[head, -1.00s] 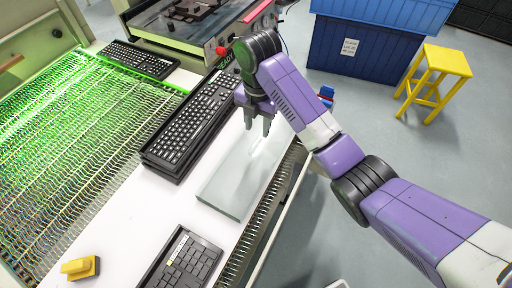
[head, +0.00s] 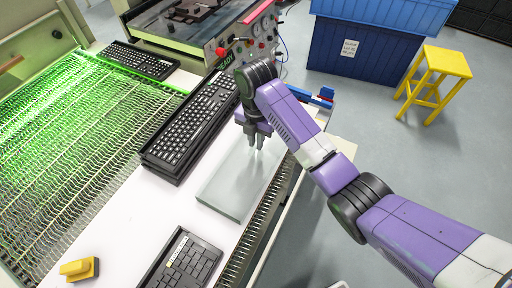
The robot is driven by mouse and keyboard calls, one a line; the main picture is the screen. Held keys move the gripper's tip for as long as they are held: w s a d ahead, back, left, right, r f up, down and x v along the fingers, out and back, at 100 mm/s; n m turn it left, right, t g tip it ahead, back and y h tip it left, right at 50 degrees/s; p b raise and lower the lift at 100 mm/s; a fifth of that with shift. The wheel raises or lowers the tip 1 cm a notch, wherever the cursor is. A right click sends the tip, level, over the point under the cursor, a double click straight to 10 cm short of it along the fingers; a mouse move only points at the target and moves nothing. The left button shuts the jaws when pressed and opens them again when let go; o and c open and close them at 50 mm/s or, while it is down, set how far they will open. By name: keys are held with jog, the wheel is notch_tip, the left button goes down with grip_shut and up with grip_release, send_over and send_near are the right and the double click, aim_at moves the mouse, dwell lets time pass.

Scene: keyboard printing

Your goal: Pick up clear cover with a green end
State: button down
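The clear cover (head: 235,186) is a flat, pale, see-through slab lying on the white worktop, right of the stacked keyboards. I cannot make out a green end; its near edge looks grey-green. My gripper (head: 256,146) points down over the cover's far part, with a small gap showing between its fingers. Nothing shows between the fingers. I cannot tell whether the fingertips touch the cover. My gripper hides part of its far end.
Stacked keyboards (head: 189,132) lie close left of the cover. Another keyboard (head: 183,262) lies in front, and a yellow block (head: 79,268) at the near left. A green-lit mesh conveyor (head: 70,140) runs along the left. A machine with knobs (head: 245,42) stands behind.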

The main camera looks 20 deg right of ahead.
jog(key=shift+r, duration=0.1)
dwell(0.3)
notch_tip(320, 180, up, 20)
jog(key=p, duration=0.7)
jog(key=c, duration=2)
grip_release()
grip_shut()
